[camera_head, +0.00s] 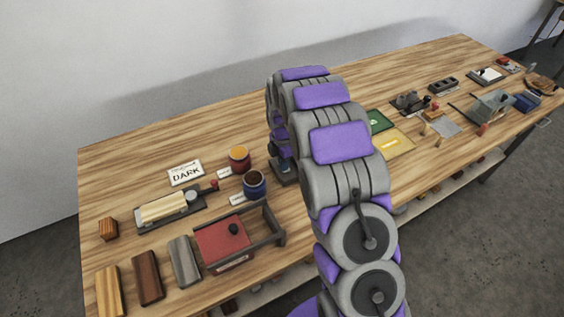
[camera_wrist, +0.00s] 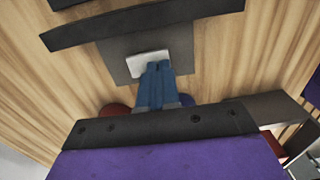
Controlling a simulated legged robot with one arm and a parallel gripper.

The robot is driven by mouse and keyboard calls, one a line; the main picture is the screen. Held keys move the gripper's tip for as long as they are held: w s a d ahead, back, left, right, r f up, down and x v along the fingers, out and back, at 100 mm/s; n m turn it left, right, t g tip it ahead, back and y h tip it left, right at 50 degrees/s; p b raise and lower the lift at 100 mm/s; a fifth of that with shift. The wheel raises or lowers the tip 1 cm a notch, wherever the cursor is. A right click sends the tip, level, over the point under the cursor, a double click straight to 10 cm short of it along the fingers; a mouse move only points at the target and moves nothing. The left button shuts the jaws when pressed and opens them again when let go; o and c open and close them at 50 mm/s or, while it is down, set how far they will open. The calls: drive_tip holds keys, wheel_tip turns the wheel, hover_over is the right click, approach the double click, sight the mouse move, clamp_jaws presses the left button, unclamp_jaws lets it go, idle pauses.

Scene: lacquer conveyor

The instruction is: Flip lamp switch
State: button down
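A dark plate (camera_wrist: 120,62) with a pale switch-like piece (camera_wrist: 150,63) on it lies on the wooden table in the wrist view. I take this piece to be the lamp switch. My gripper (camera_wrist: 160,68) has two blue fingers close together, with nothing visible between them. The fingertips overlap the piece's near edge; I cannot tell whether they touch it. In the head view a dark base (camera_head: 285,176) shows at the left of my arm, which hides most of that spot. No lit lamp is visible.
Long dark bars (camera_wrist: 145,24) cross above the plate in the wrist view. Various tools crowd the right side.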

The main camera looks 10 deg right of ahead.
drive_tip(key=shift+d+f, duration=0.1)
drive_tip(key=shift+f, duration=0.2)
drive_tip(key=shift+w+r+p, duration=0.15)
drive_tip(key=shift+w+p, duration=0.15)
drive_tip(key=shift+p, duration=0.05)
drive_tip(key=shift+w, duration=0.35)
